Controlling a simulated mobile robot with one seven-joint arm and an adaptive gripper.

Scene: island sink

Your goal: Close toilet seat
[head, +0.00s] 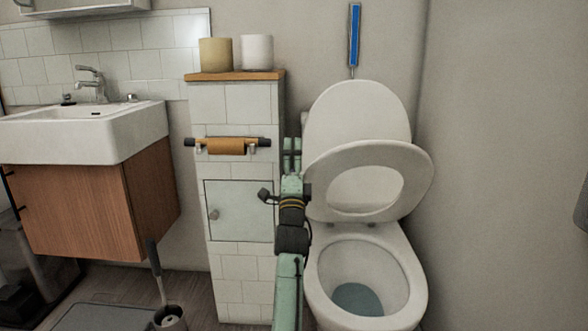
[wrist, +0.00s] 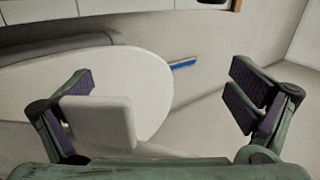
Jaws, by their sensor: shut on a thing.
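The white toilet (head: 318,275) stands at the right with its bowl open. Its lid (head: 357,105) leans up against the wall. The ring-shaped toilet seat (head: 418,165) is tilted forward, apart from the lid at the top. My green arm reaches up along the left side of the toilet; its end is hard to make out there. In the wrist view my gripper (wrist: 158,85) has its fingers wide apart, with a white part of the seat (wrist: 105,120) against the left finger. The lid (wrist: 130,75) shows behind it. The full contact is hidden.
A sink (head: 85,130) is farther left. A blue-handled tool (head: 354,35) hangs above the lid. A toilet brush (head: 168,315) stands on the floor.

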